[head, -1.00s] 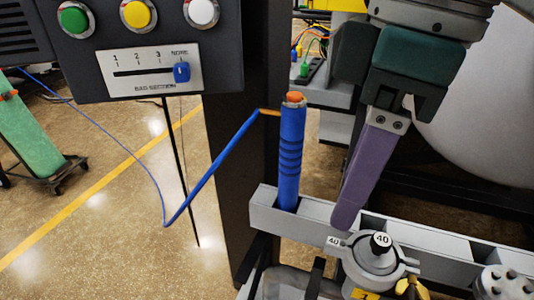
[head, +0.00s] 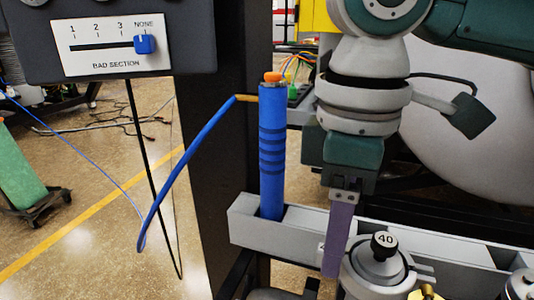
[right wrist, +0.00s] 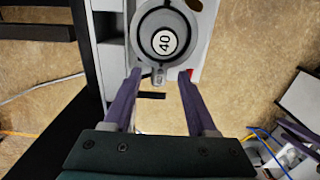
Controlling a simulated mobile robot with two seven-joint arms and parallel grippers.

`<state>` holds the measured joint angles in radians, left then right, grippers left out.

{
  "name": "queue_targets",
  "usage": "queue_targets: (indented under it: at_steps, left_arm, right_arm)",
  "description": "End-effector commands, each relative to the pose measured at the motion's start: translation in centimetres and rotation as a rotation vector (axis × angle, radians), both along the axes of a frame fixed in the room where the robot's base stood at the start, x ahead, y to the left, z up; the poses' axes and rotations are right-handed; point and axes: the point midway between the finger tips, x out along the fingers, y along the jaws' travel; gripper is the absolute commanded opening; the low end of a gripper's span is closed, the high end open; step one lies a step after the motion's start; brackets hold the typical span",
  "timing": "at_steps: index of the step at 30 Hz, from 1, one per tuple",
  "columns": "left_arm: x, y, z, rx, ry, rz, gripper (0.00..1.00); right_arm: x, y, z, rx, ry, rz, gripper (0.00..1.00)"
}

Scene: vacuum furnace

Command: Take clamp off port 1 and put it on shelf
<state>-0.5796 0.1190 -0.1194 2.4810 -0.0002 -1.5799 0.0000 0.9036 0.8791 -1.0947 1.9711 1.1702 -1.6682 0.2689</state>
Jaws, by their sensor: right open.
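The clamp (head: 362,284) is a grey ring with a lug around a port on the grey rail. A round cap with a black knob marked 40 (head: 384,244) sits in it. In the right wrist view, the ring of the clamp (right wrist: 138,50) shows from above. My right gripper (head: 334,268) points down just left of the clamp in the head view. In the right wrist view its purple fingers (right wrist: 159,77) are apart, with the clamp's lug between their tips. I cannot tell whether they touch it. Purple pieces at the right edge there may be my left gripper (right wrist: 298,130).
A blue banded tube (head: 272,150) with an orange top stands in the grey rail (head: 244,222), left of my right gripper, with a blue cable from it. A control panel (head: 118,45) hangs at the upper left. The shelf cannot be clearly identified.

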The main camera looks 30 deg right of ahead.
Motion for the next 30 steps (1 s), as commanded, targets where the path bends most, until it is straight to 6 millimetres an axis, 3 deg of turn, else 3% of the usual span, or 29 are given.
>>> queue_targets:
  at_steps: [3, 10, 25, 30]
  left_arm:
    - [-0.01, 0.0, -0.27, 0.0, 0.0, 0.0, 0.82]
    - [-0.01, 0.0, -0.22, 0.0, 0.0, 0.0, 0.82]
    - [-0.04, -0.01, -0.25, 0.0, 0.001, -0.001, 0.82]
    - [-0.05, 0.0, -0.26, 0.001, 0.002, -0.001, 0.82]
  right_arm:
    - [-0.01, 0.03, -1.14, 0.0, 0.0, 0.0, 0.57]
    - [0.01, 0.05, -1.22, 0.001, -0.002, 0.001, 0.57]
    - [0.02, 0.07, -1.19, 0.001, -0.002, 0.002, 0.02]
    - [0.02, 0.07, -1.18, 0.001, -0.002, 0.002, 0.0]
